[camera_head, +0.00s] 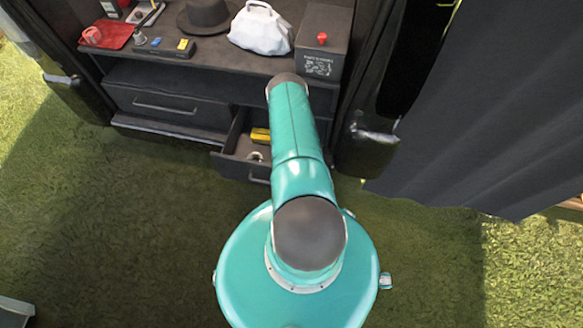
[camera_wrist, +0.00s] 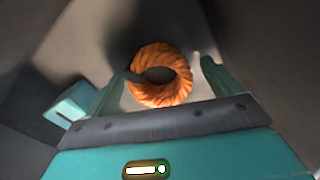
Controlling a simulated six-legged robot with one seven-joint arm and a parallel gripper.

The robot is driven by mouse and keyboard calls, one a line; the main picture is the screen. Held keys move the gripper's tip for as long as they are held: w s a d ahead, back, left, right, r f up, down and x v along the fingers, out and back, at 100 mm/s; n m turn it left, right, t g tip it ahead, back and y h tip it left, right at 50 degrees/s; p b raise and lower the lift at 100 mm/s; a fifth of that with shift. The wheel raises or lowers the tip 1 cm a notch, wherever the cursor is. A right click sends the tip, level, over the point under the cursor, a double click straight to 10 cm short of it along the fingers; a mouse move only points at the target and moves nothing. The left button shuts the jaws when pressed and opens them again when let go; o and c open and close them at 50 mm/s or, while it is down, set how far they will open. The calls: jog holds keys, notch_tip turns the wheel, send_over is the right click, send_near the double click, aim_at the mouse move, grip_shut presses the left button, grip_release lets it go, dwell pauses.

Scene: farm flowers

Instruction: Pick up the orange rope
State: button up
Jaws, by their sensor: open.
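The orange rope (camera_wrist: 178,88) is a thick twisted coil in the wrist view, lying on a grey surface. A small dark piece lies across its left side. My gripper (camera_wrist: 163,72) is open, with one teal finger to the left of the coil and one to the right. The fingers are apart and hold nothing; I cannot tell whether either touches the rope. In the head view my arm reaches toward the cabinet and hides the gripper. I cannot make out the rope there.
In the head view an open drawer (camera_head: 231,164) holds a yellow item (camera_head: 261,135) and a small round pale thing. The cabinet top carries a white bag (camera_head: 261,30), a dark hat (camera_head: 207,16), a dark box (camera_head: 322,42) and a red tray (camera_head: 108,36). A dark curtain (camera_head: 480,110) hangs at right.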

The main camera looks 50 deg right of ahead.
jog(key=c, duration=1.2)
